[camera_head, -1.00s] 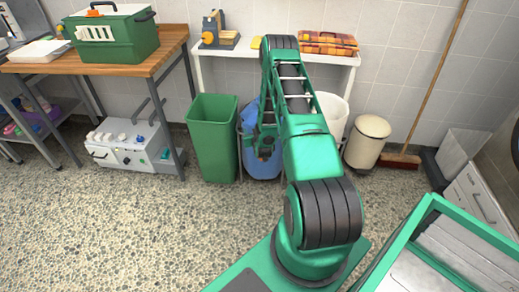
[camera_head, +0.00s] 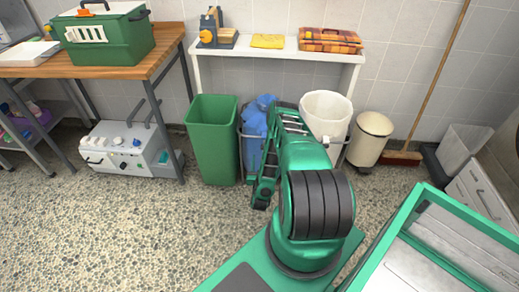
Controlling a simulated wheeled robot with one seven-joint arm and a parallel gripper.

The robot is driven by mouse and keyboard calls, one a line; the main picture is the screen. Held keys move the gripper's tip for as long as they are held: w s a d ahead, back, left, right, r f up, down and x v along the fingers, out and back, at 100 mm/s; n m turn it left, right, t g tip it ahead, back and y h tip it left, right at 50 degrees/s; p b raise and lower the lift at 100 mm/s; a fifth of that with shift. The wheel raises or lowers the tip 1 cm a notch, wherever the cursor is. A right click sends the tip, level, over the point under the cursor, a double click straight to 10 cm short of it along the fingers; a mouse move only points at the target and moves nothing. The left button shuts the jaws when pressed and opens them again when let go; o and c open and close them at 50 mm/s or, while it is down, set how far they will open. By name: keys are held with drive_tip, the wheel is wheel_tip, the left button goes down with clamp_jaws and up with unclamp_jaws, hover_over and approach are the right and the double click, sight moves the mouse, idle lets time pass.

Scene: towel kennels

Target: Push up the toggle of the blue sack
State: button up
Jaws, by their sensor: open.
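The blue sack (camera_head: 252,128) hangs in a grey metal frame on the floor, between a green bin and a white bin. Its top is bunched above the rim, and my arm covers part of its right side. Its toggle is too small or hidden to make out. My arm bends over at the elbow and its far part hangs down in front of the sack. My gripper (camera_head: 261,198) is at the low end, near the sack's lower right edge and apparently nearer to me; its fingers are small and dark. It is open and nothing shows in it.
The green bin (camera_head: 213,140) stands close left of the sack, the white bin (camera_head: 326,116) close right. A cream bin (camera_head: 371,139) and broom (camera_head: 402,157) are farther right. A white shelf (camera_head: 270,52) runs behind. The speckled floor (camera_head: 150,225) is clear at front left.

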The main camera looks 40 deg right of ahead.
drive_tip(key=w+d+f+h, duration=0.1)
drive_tip(key=w+d, duration=0.4)
drive_tip(key=d, duration=0.2)
drive_tip(key=shift+w+d+f+m+g, duration=0.15)
drive_tip(key=shift+w+d+m+g, duration=0.15)
drive_tip(key=shift+m, duration=0.1)
idle(0.3)
